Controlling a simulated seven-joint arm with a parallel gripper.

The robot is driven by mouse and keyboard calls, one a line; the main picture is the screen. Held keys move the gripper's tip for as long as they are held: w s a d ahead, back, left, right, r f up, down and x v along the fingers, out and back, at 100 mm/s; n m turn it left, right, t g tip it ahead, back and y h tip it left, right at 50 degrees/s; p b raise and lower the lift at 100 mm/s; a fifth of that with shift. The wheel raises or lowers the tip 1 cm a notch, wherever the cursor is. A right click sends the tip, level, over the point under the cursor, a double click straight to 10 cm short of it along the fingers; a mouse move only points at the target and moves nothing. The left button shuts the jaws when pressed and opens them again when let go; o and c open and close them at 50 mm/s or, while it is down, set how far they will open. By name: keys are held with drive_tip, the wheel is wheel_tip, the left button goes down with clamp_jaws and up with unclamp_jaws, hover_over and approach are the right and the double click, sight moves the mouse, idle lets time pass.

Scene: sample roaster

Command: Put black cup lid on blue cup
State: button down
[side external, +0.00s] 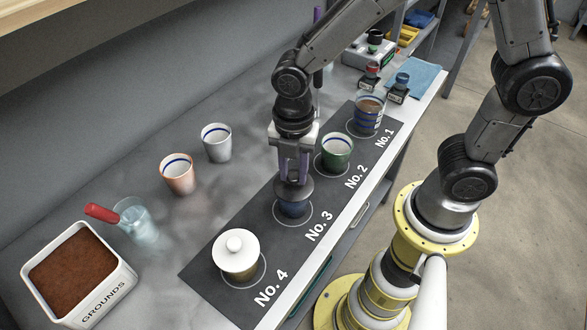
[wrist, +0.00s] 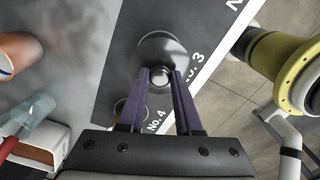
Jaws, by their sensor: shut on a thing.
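My gripper (side external: 291,179) points down and is shut on the lid's knob.
A white-lidded cup (side external: 236,256) stands on No. 4, a green cup (side external: 337,153) on No. 2 and a striped cup (side external: 368,115) on No. 1. Pink (side external: 178,175) and white (side external: 217,142) cups, a glass (side external: 137,221) and a grounds bin (side external: 112,286) stand left.

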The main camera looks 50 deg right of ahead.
drive_tip(key=c, duration=0.5)
unclamp_jaws()
wheel_tip(320, 180, up, 14)
drive_tip(key=shift+f, duration=0.1)
drive_tip(key=s+d+m+t, duration=0.2)
drive_tip(key=s+d+m, duration=0.1)
drive_tip(key=m, duration=0.4)
drive_tip(key=s+d+r+m+t, duration=0.1)
drive_tip(key=s+d+m, duration=0.3)
drive_tip(key=m, duration=0.3)
drive_tip(key=s+d+r+m+t, duration=0.1)
drive_tip(key=s+d+m, duration=0.3)
drive_tip(key=m, duration=0.4)
drive_tip(key=shift+s+d+r+t, duration=0.1)
drive_tip(key=shift+d+t, duration=0.1)
drive_tip(key=shift+t, duration=0.6)
